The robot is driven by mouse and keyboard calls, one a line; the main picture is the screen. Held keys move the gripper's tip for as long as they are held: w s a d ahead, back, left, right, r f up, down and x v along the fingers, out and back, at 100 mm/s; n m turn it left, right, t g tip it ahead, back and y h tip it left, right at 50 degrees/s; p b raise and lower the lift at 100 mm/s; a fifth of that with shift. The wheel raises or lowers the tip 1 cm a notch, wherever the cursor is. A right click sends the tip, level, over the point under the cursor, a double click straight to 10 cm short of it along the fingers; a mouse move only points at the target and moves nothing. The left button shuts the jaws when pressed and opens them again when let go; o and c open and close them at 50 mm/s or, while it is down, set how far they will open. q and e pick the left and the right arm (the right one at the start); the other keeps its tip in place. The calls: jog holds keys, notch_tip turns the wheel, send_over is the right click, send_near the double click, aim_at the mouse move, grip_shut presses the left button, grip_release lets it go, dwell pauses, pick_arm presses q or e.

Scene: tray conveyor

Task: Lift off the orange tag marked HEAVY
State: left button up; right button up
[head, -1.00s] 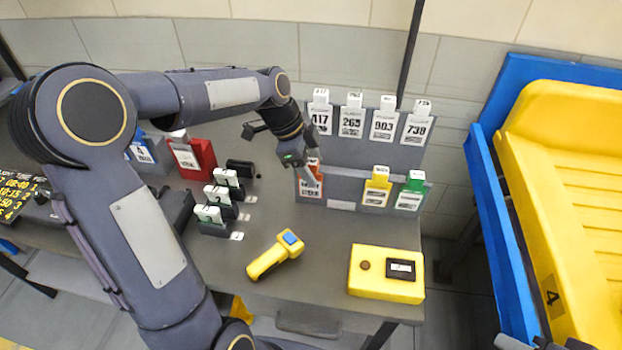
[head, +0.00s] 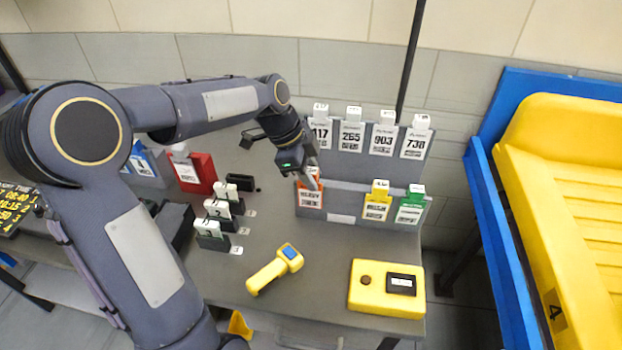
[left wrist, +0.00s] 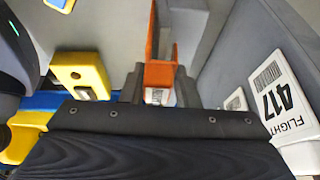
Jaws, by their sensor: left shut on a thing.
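The orange tag marked HEAVY (head: 311,199) stands upright at the left end of the lower row of the grey rack, with white label and dark print. It also shows in the left wrist view (left wrist: 161,72) as an orange piece between the fingers. My left gripper (head: 311,180) comes down on its upper part and is shut on it. The fingers hide part of the tag's top. Whether the tag's lower edge is clear of the rack, I cannot tell. My right gripper is not in view.
A yellow tag (head: 376,206) and a green tag (head: 410,209) stand to the right in the same row. White flight tags, such as 265 (head: 350,136), fill the row above. A yellow scanner (head: 270,272) and a yellow box (head: 386,299) lie on the table in front.

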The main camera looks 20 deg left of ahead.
pick_arm(q)
jog(key=r, duration=0.5)
jog(key=shift+s+a+r, duration=0.25)
jog(key=shift+s+r, duration=0.05)
jog(key=s+a+b, duration=0.1)
jog(key=s+a, duration=0.1)
jog(key=a, duration=0.4)
jog(key=s+a+b, duration=0.1)
jog(key=s+a, duration=0.2)
jog(key=a, duration=0.3)
jog(key=shift+s+a, duration=0.15)
jog(key=shift+s, duration=0.1)
notch_tip(320, 180, up, 6)
jog(key=p, duration=0.5)
jog(key=shift+r, duration=0.2)
